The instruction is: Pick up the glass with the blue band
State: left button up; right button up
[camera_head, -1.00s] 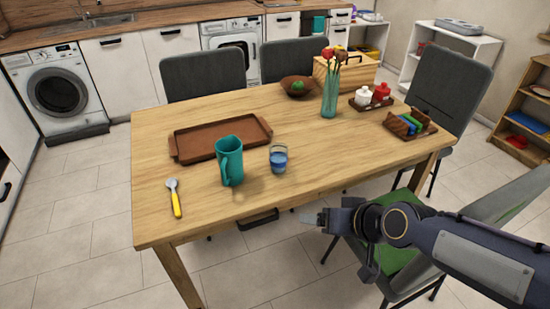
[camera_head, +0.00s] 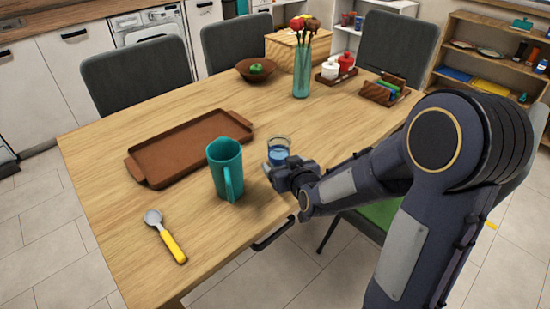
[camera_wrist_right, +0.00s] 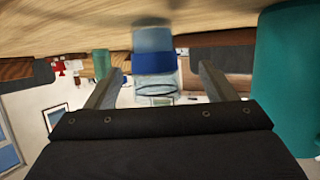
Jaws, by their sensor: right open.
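The glass with the blue band (camera_head: 279,145) stands upright on the wooden table, right of a teal pitcher (camera_head: 225,170). My right gripper (camera_head: 272,170) is at table height, just in front of the glass, and hides its lower part in the head view. In the right wrist view, which is upside down, the glass (camera_wrist_right: 155,62) shows between the two open fingers of the right gripper (camera_wrist_right: 158,80), apart from both. It seems at or just beyond the fingertips; whether it lies between them in depth I cannot tell. My left gripper is not in view.
The pitcher stands close by and also shows in the wrist view (camera_wrist_right: 287,75). A brown tray (camera_head: 190,148) lies behind it. A yellow-handled spoon (camera_head: 167,238) lies front left. A vase (camera_head: 301,75), a bowl (camera_head: 256,70) and a caddy (camera_head: 385,92) stand farther back.

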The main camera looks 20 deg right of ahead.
aim_at(283, 160)
jog(key=x, duration=0.3)
jog(key=d+x, duration=0.1)
jog(key=x, duration=0.1)
jog(key=shift+w+f, duration=0.1)
jog(key=shift+w, duration=0.2)
jog(key=shift+w+a+f, duration=0.1)
jog(key=shift+w+f, duration=0.05)
jog(key=shift+w, duration=0.3)
jog(key=c, duration=1.2)
jog(key=shift+c, duration=0.2)
jog(key=shift+r, duration=1.3)
jog(key=s+r+p, duration=0.6)
jog(key=s+r, duration=0.4)
jog(key=s, duration=0.4)
jog(key=shift+d+r+p, duration=0.25)
jog(key=shift+d+p, duration=0.1)
jog(key=shift+d, duration=0.1)
